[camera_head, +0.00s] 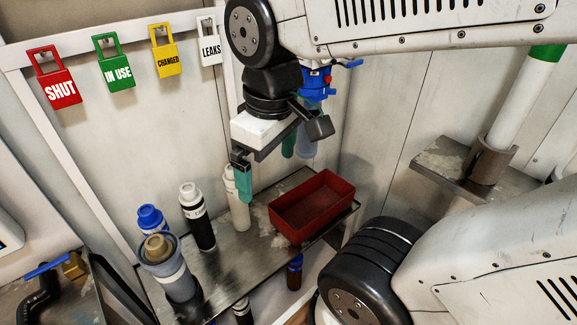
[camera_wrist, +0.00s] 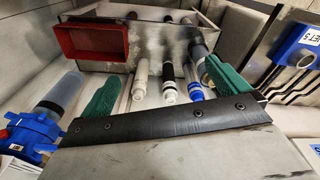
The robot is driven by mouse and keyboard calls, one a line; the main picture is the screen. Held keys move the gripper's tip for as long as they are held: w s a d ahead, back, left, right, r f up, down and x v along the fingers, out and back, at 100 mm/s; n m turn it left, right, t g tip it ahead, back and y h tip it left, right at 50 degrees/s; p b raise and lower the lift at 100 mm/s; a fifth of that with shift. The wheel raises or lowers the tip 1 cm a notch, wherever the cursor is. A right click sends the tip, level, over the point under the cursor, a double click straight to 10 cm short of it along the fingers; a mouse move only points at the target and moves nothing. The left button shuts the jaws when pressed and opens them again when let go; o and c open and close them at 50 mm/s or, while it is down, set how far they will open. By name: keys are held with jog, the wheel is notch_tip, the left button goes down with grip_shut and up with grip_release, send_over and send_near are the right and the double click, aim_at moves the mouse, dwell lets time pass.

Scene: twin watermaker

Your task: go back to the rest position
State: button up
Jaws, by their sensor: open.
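My gripper (camera_head: 267,166) hangs from my raised arm in the upper middle of the head view, above the metal shelf (camera_head: 225,262). Its green fingers are spread apart with nothing held between them. In the wrist view my gripper (camera_wrist: 162,82) shows both green fingers wide apart, with several bottles visible beyond the gap. In the head view one finger overlaps the white bottle (camera_head: 238,208) behind it; I cannot tell how far apart they are.
A red tray (camera_head: 312,207) sits on the shelf's right. A black bottle (camera_head: 198,220), a blue-capped bottle (camera_head: 151,220) and a grey container (camera_head: 176,278) stand left. Tags, including a red SHUT tag (camera_head: 55,88), hang on the wall. A blue-headed filter housing (camera_head: 315,82) is behind my gripper.

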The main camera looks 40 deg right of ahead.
jog(key=s+m, duration=0.1)
jog(key=s+d+m, duration=0.1)
jog(key=s+m, duration=0.1)
jog(key=shift+s+d+r, duration=0.1)
jog(key=shift+s+d, duration=0.05)
jog(key=shift+d, duration=0.05)
